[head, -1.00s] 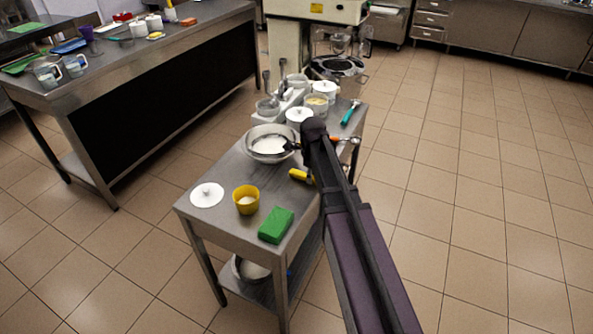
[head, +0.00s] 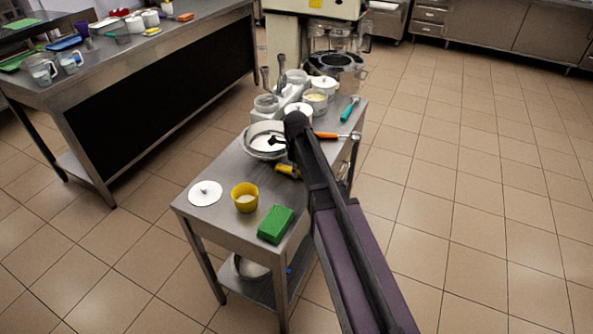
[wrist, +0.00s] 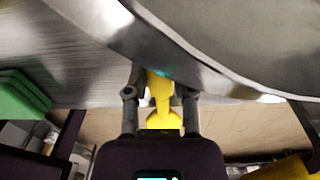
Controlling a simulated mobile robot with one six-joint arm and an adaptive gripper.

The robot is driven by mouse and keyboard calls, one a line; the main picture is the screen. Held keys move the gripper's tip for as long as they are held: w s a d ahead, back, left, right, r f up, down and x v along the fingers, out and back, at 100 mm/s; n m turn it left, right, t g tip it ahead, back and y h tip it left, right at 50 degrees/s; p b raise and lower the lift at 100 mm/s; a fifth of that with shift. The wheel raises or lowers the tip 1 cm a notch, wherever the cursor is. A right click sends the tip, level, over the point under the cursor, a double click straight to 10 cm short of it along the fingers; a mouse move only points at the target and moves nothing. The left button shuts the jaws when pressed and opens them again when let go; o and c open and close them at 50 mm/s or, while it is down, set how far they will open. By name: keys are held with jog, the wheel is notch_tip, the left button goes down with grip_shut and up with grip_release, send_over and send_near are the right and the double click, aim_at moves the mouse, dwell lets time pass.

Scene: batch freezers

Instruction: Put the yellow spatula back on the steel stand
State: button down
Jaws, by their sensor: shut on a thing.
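My gripper (wrist: 160,92) is shut on the yellow spatula (wrist: 161,84) in the wrist view, with a finger on each side of its yellow part. In the head view a yellow piece, likely the spatula's handle (head: 287,171), shows just left of my arm; the rest of it is hidden. The gripper is beside a large steel bowl (head: 262,152) with white contents, whose rim fills the upper right of the wrist view. The steel stand (head: 222,221) appears to be the small steel table with a lower shelf under these things, though I cannot be certain.
On the table are a white lid (head: 205,193), a yellow cup (head: 245,198), a green block (head: 276,224), an orange-handled tool (head: 330,135) and a teal-handled tool (head: 349,109). Pots and a utensil holder crowd its back. A long counter (head: 150,68) stands to the left.

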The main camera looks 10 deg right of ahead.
jog(key=shift+s, duration=0.1)
jog(key=shift+f, duration=0.15)
jog(key=shift+c, duration=2.3)
grip_release()
notch_tip(320, 180, up, 12)
jog(key=p, duration=1.2)
